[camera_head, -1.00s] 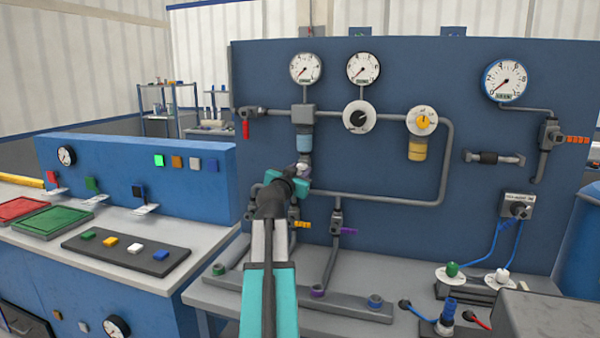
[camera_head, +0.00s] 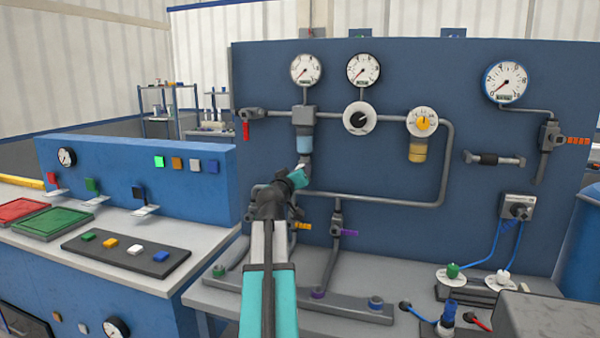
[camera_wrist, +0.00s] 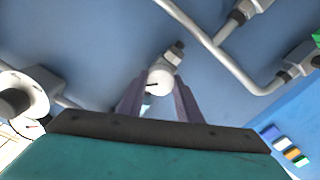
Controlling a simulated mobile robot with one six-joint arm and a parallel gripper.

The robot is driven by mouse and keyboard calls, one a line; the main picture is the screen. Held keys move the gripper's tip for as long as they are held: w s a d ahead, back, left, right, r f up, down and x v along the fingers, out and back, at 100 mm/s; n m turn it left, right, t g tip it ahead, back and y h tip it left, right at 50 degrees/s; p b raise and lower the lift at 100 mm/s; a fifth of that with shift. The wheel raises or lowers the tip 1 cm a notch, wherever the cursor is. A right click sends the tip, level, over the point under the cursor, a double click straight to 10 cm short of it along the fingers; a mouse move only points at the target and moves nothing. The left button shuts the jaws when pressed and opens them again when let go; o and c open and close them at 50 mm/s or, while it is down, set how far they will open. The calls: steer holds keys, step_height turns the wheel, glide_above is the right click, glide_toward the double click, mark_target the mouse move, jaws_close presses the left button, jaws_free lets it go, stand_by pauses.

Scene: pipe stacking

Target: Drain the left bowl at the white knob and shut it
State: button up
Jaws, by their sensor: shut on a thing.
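The left bowl (camera_head: 304,143) hangs on the blue panel under a grey filter head, with light blue showing in its lower part. The white knob (camera_head: 303,169) is below the bowl, partly hidden by my gripper (camera_head: 300,176). In the wrist view the white knob (camera_wrist: 160,82) sits between the two purple fingers of my gripper (camera_wrist: 158,98), with a dark mark on its face. The fingers are shut on the knob. I cannot see whether liquid is coming out.
A second bowl (camera_head: 417,150), with yellow in it, hangs to the right under a yellow-knobbed regulator (camera_head: 423,122). A grey pipe (camera_head: 390,200) runs just below and right of my gripper. Valves with yellow and purple handles (camera_head: 348,233) stand lower down.

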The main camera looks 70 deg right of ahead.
steer(key=shift+f+n+p, duration=0.1)
steer(key=shift+n+p, duration=1.75)
steer(key=shift+n, duration=2.75)
steer(key=o, duration=1)
steer(key=shift+o, duration=0.2)
steer(key=shift+a, duration=0.15)
steer(key=a+b, duration=0.9)
steer(key=a, duration=0.4)
steer(key=shift+s+a, duration=0.2)
steer(key=shift+s, duration=0.15)
